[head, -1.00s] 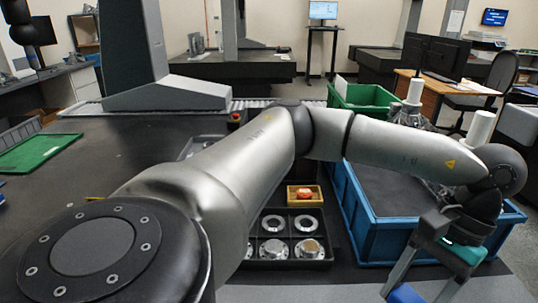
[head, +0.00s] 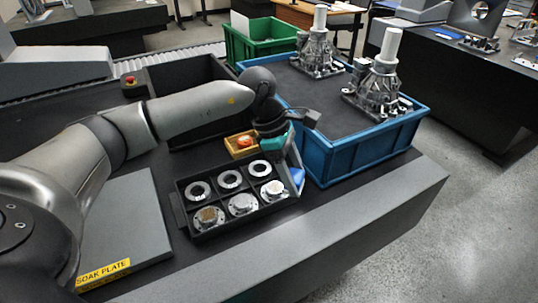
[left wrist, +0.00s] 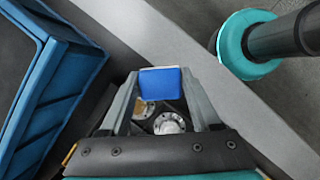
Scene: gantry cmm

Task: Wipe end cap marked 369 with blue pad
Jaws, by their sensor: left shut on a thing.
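My left gripper (head: 293,168) is at the right end of a black compartment tray (head: 179,208). It is shut on the blue pad (head: 298,178). In the left wrist view the pad (left wrist: 160,84) sits between the two fingertips, with round metal caps behind it. The front row of the tray holds silver end caps at left (head: 208,217), middle (head: 242,204) and right (head: 273,189); the left one has a brownish centre. The back row holds rings with dark centres (head: 230,179). The pad is close to the right cap; I cannot tell whether they touch. No 369 mark is readable. My right gripper is out of view.
A small wooden box (head: 240,152) with an orange-red item stands behind the tray. A blue crate (head: 375,150) holding metal castings with white cylinders is at the right. A grey plate labelled SOAK PLATE (head: 135,225) lies left. The bench's front edge is close.

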